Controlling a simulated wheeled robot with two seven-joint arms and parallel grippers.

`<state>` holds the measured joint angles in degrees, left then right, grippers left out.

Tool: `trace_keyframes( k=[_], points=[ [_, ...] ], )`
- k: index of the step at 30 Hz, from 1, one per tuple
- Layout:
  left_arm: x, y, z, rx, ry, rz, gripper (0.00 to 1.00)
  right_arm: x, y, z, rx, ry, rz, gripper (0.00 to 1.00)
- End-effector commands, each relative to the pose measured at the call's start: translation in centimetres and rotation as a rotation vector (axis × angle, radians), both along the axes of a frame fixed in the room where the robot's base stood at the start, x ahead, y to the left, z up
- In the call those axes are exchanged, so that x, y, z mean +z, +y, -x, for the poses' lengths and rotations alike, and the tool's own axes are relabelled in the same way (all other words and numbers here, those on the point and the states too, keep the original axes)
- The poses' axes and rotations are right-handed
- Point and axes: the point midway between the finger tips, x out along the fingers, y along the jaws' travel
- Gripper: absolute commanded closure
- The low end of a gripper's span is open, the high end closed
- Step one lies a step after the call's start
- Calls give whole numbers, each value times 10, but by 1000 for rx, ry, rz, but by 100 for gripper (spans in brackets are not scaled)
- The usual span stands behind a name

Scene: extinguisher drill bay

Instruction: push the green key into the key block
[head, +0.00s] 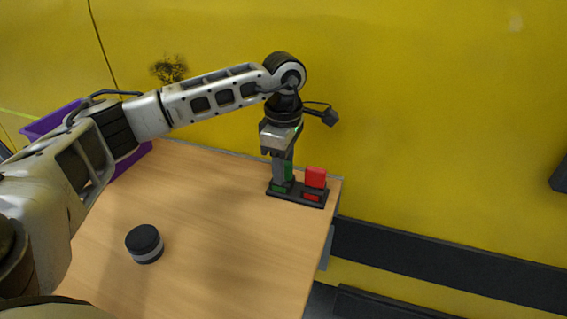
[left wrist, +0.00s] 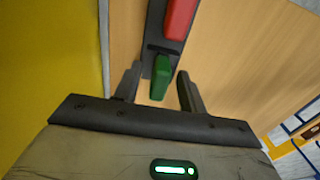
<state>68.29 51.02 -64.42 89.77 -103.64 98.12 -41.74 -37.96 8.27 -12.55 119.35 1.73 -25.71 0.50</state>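The dark key block (head: 297,194) sits near the table's far right corner. The red key (head: 316,178) stands upright on its right part; it also shows in the left wrist view (left wrist: 180,18). The green key (head: 289,171) stands at the block's left part, partly hidden by my left gripper (head: 283,172). In the left wrist view the green key (left wrist: 161,76) lies between the two fingers of my left gripper (left wrist: 158,85), with gaps on both sides. The gripper is open and points down. How deep the green key sits in the block cannot be told. My right gripper is not in view.
A round black object with a grey band (head: 144,243) stands on the wooden table (head: 215,225). A purple bin (head: 128,162) is at the left, partly behind my left arm. A yellow wall (head: 430,110) rises behind. The table's front middle is clear.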

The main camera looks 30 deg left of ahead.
Motion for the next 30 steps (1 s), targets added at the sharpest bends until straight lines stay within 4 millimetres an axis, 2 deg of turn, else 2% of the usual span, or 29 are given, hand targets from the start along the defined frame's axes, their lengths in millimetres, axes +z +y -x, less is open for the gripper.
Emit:
trace_keyframes(
  k=[7, 9, 24, 30],
  points=[
    [0, 0, 0, 0, 0, 0, 59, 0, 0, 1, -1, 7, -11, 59],
    [0, 0, 0, 0, 0, 0, 59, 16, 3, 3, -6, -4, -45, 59],
    [122, 0, -1, 0, -5, 1, 59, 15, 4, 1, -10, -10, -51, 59],
    [153, 0, 0, 0, -3, -1, 59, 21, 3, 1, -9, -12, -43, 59]
  ],
)
